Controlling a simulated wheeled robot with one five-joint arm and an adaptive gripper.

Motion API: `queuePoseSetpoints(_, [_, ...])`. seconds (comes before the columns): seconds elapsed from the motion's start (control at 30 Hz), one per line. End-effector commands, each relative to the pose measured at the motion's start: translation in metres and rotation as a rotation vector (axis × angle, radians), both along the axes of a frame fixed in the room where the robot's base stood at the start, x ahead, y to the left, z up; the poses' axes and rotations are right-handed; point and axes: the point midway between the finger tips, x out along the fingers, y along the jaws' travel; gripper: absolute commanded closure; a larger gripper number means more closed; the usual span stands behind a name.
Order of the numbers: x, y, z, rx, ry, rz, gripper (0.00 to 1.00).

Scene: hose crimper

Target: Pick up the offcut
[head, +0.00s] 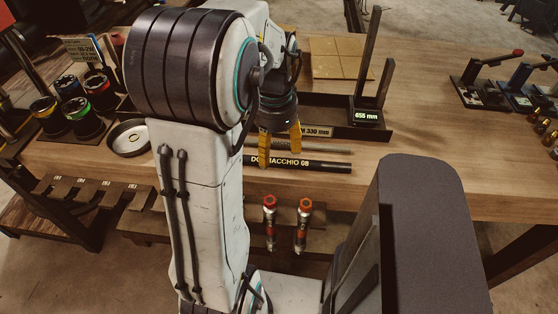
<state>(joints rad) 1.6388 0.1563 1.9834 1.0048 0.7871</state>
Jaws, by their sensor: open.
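A black hose piece (315,165) with pale lettering lies flat near the bench's front edge. It is the likeliest offcut, but its label does not say so clearly. I cannot tell the height gap between fingertips and hose. The hose's left end is hidden behind my arm. A thin grey rod (325,150) lies just behind the hose.
A black gauge with a "655 mm" display (367,115) and tall uprights stands behind, right of the gripper. A round dish (128,137) and colour-ringed cups (80,116) are at left.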

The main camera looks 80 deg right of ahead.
Motion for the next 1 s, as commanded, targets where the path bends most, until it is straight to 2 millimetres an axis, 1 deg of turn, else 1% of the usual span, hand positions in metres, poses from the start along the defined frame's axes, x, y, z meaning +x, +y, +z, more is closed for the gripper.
queuePoseSetpoints(0.03, [-0.005,-0.005,0.001,0.0,0.0,-0.094,0.35])
queuePoseSetpoints(0.1, [-0.009,-0.01,0.003,-0.003,0.001,-0.219,0.35])
queuePoseSetpoints(0.2, [-0.011,-0.014,0.006,-0.005,0.001,-0.374,0.35])
queuePoseSetpoints(0.3, [-0.011,-0.015,0.008,-0.003,0.001,-0.493,0.35])
queuePoseSetpoints(0.4, [-0.011,-0.015,0.009,-0.002,0.001,-0.575,0.35])
queuePoseSetpoints(0.57, [-0.011,-0.015,0.006,0.0,0.002,-0.639,0.35])
queuePoseSetpoints(0.87, [-0.011,-0.014,-0.015,0.0,0.002,-0.646,0.35])
queuePoseSetpoints(1.0, [-0.01,-0.011,-0.031,0.003,0.003,-0.646,0.35])
